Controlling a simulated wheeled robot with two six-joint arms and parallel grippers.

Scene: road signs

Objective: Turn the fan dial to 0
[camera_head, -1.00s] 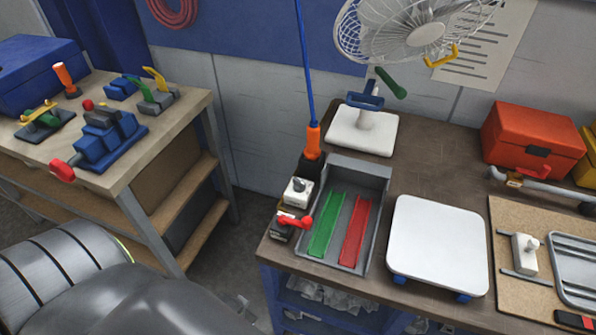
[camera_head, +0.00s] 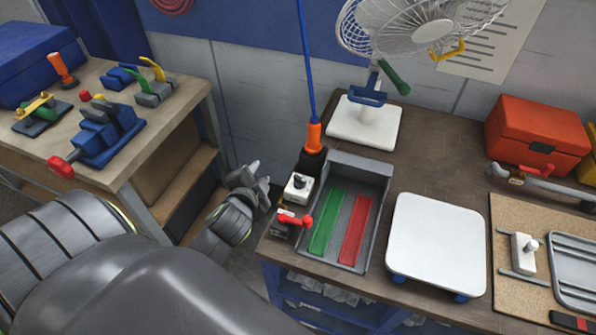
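The fan (camera_head: 428,40) stands at the back of the right workbench, with a wire cage and a white base (camera_head: 366,122). Blue, green and yellow handles show on it. No numbered dial can be made out on it. A small white box with a dark knob (camera_head: 298,187) sits at the bench's left edge; I cannot tell whether this is the fan dial. My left gripper (camera_head: 258,175) is just left of that box, beyond the bench edge, apart from it. Its fingertips look parted, with nothing between them. My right gripper is not in view.
A red lever switch (camera_head: 294,220) sits in front of the white box. A grey tray (camera_head: 377,225) with green and red strips lies to its right, then a white plate (camera_head: 437,245). An orange post (camera_head: 314,138) with a blue rod rises behind. Another bench (camera_head: 185,118) stands left.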

